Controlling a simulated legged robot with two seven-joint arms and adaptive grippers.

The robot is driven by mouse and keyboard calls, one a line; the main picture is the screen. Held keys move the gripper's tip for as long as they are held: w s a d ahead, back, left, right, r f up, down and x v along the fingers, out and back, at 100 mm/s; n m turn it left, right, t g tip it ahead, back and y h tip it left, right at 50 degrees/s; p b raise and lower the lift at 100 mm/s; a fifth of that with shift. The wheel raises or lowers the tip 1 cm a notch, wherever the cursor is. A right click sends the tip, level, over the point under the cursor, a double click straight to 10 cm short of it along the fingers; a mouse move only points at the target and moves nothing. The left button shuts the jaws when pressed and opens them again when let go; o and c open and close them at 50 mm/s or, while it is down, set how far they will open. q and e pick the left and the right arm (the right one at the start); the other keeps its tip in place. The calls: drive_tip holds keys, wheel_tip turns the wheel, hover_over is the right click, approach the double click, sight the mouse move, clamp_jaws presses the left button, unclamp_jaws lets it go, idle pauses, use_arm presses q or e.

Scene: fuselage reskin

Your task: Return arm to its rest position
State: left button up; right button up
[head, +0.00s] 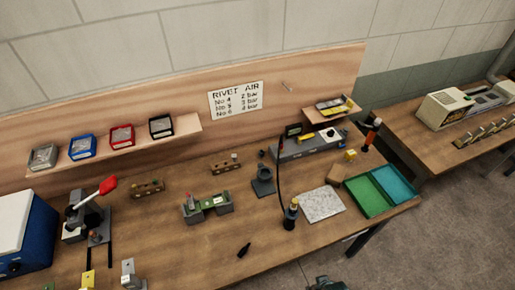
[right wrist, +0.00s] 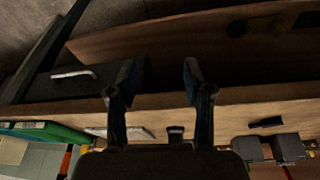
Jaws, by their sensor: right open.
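My right gripper (right wrist: 158,78) shows in the right wrist view with its two dark fingers apart and nothing between them. It faces the front edge of the wooden workbench (right wrist: 225,104). In the head view, a dark piece at the bottom edge (head: 326,284), in front of the bench, looks like part of my right arm or gripper; most of it is cut off.
The workbench (head: 215,255) holds a red-knobbed press (head: 88,215), a grey fixture (head: 207,204), a dark bottle-like tool (head: 291,214), a speckled plate (head: 322,204) and a green tray (head: 365,196). Bins line the shelf (head: 185,126). Floor is clear at front right.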

drive_tip(key=s+f+g+b, duration=0.1)
drive_tip(key=s+f+b, duration=0.25)
drive_tip(key=f, duration=2.65)
drive_tip(key=s+d+f+g+b, duration=0.1)
drive_tip(key=s+d+f, duration=0.2)
drive_tip(key=s+f, duration=1.2)
drive_tip(key=shift+s+b, duration=0.3)
drive_tip(key=shift+s, duration=0.5)
drive_tip(key=shift+d+f, duration=0.1)
